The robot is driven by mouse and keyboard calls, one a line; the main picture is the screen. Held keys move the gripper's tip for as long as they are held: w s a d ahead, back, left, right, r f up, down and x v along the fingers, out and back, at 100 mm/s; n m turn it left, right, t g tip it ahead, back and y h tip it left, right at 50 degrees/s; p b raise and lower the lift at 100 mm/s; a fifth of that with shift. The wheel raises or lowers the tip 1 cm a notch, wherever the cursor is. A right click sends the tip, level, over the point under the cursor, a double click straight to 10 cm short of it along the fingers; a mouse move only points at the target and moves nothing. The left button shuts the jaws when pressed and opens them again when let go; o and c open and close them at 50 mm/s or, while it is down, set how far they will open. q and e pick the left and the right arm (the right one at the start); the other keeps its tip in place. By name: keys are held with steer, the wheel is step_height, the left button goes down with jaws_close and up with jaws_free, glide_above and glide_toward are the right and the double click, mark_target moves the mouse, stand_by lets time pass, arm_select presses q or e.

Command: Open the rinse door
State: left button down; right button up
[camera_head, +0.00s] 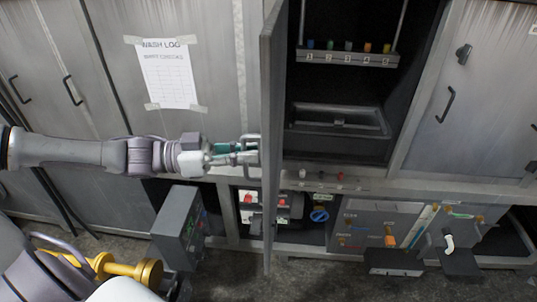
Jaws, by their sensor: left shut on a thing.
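The rinse door (270,110) is a tall grey panel in the middle of the head view. It stands swung open and is seen almost edge-on, with the dark compartment (345,90) exposed to its right. My left gripper (243,152) reaches in from the left and is shut on the door's handle (252,142), on the panel's left side. The exact finger contact is too small to make out. My right gripper is not in view.
Inside the compartment are a rack with several coloured items (347,58) and a tray (338,119). A grey control box (180,228) stands below my left arm. Switch panels (385,228) line the lower right. A wash log sheet (168,75) hangs behind.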

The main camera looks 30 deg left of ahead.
arm_select(q)
steer(key=s+a+m+g+h+b, duration=0.1)
steer(key=s+a+m+g+h, duration=0.1)
steer(key=a, duration=0.9)
steer(key=shift+s+a+m+g, duration=0.2)
steer(key=shift+m+g, duration=0.3)
steer(key=shift+g, duration=0.7)
steer(key=c, duration=1.2)
jaws_free()
steer(key=v, duration=1.2)
steer(key=shift+f, duration=0.15)
